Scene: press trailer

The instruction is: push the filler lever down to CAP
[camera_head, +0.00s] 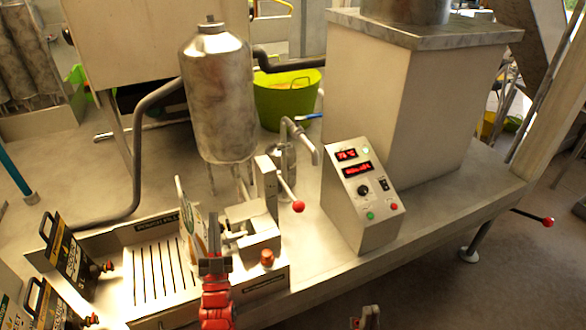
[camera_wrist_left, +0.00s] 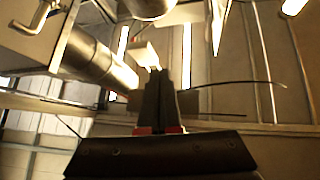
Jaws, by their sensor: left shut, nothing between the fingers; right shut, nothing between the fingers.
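The filler lever (camera_head: 288,190) is a thin rod with a red ball at its end. It slopes down to the right from an upright metal plate beside the tap, above the filler block (camera_head: 262,236). No CAP label is readable. My left gripper (camera_head: 214,264) is shut and empty, in front of and below the lever, left of its red ball and apart from it. Its dark fingers show together in the left wrist view (camera_wrist_left: 160,98), where I cannot make out the lever. My right gripper (camera_head: 367,318) is shut at the bottom edge, far from the lever.
A control box (camera_head: 362,200) with red displays stands right of the lever. A steel tank (camera_head: 218,95) rises behind. A slotted drip tray (camera_head: 160,272) and a bag-like pack (camera_head: 192,225) are left of the block.

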